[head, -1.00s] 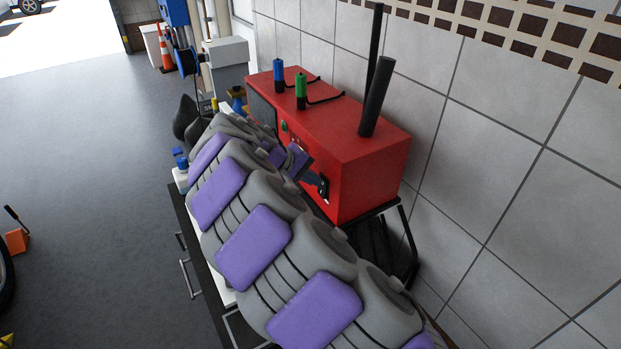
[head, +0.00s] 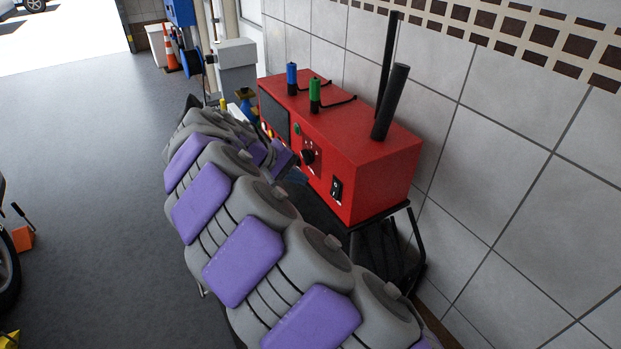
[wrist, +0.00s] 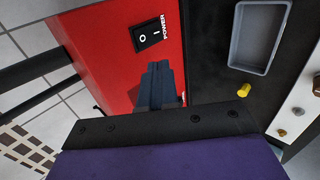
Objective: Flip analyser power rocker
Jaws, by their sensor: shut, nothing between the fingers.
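The analyser is a red box (head: 350,150) on a dark stand against the tiled wall. Its black power rocker (head: 337,189) is low on the front face, near the right end, and is uncovered. In the wrist view the rocker (wrist: 150,36) shows O and I marks beside the word POWER; I cannot tell which side is pressed in. My gripper (wrist: 158,68) is shut and empty, its dark fingers pointing toward the rocker, with the tips just below it in the picture and apparently apart from it. In the head view my arm largely hides the gripper.
A black knob (head: 308,157) and a green button (head: 296,129) are on the analyser's front. Blue (head: 292,79) and green (head: 314,95) cylinders and two black rods stand on top. A grey tray (wrist: 259,36) and a yellow knob (wrist: 243,90) are beside the analyser.

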